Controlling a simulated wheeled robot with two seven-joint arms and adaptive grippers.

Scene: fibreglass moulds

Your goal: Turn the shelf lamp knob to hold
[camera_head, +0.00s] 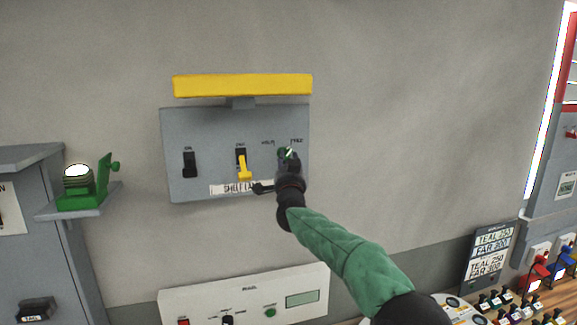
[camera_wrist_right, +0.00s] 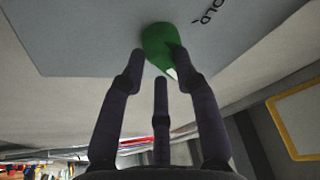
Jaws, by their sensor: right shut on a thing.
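A green knob with a white mark (camera_head: 288,153) is at the right of a grey wall panel (camera_head: 205,125), below small printed labels. My right gripper (camera_head: 288,162) reaches up to it and is shut on it, covering most of it in the head view. In the right wrist view the green knob (camera_wrist_right: 160,45) sits between the dark fingertips of the gripper (camera_wrist_right: 160,68). Its white mark shows near the right fingertip, and a label ending in "OLD" is printed up and right of it. My left gripper is not in view.
The panel also has a black switch (camera_head: 190,164) and a yellow-levered switch (camera_head: 243,167), with a yellow bar (camera_head: 243,85) above. A green device with a white dome (camera_head: 78,185) stands on a small shelf at left. A white control box (camera_head: 245,297) is below.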

